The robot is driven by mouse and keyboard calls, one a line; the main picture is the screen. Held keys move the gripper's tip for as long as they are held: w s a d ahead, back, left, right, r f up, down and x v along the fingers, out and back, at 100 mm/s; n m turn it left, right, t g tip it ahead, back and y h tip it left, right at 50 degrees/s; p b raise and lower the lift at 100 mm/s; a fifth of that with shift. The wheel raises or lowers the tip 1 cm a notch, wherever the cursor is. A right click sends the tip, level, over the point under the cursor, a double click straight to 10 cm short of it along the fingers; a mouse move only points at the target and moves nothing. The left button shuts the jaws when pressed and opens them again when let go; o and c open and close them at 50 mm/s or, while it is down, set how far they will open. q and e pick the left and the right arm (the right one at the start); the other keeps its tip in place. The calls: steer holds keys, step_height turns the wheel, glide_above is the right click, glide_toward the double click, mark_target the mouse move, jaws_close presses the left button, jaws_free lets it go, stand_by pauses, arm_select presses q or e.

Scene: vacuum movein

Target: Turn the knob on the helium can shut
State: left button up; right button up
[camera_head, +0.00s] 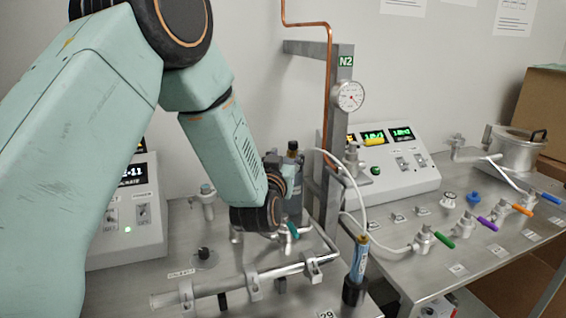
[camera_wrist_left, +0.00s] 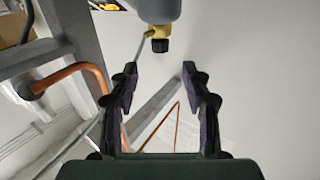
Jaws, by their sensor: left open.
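A grey can with a black and brass knob (camera_head: 293,148), which I take to be the helium can (camera_head: 293,203), stands upright behind my left wrist in the head view. Its lower part is partly hidden by my arm. In the left wrist view the can (camera_wrist_left: 160,8) hangs upside down at the top, with its knob (camera_wrist_left: 159,40) pointing down. My left gripper (camera_wrist_left: 160,78) is open and empty. The knob shows beyond its fingertips, between their lines, and apart from them. In the head view the gripper (camera_head: 280,170) is beside the can, its fingers hard to make out. My right gripper is not in view.
A metal post (camera_head: 335,150) with a gauge (camera_head: 350,96) and copper pipe (camera_head: 329,70) stands right of the can. Coloured valve handles line the right bench (camera_head: 480,255).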

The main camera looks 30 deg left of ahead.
mark_target(292, 145)
arm_select(q)
steer(key=shift+v, duration=1.2)
steer(key=w+a, duration=0.1)
steer(key=w, duration=0.2)
steer(key=w+a+m+h, duration=0.1)
steer(key=w, duration=0.3)
steer(key=w+a+h, duration=0.1)
steer(key=w, duration=0.2)
steer(key=shift+w, duration=0.25)
steer(key=shift+w+a, duration=0.2)
steer(key=shift+w, duration=0.15)
steer(key=shift+w+d, duration=0.1)
steer(key=shift+w, duration=0.05)
steer(key=shift+w, duration=0.1)
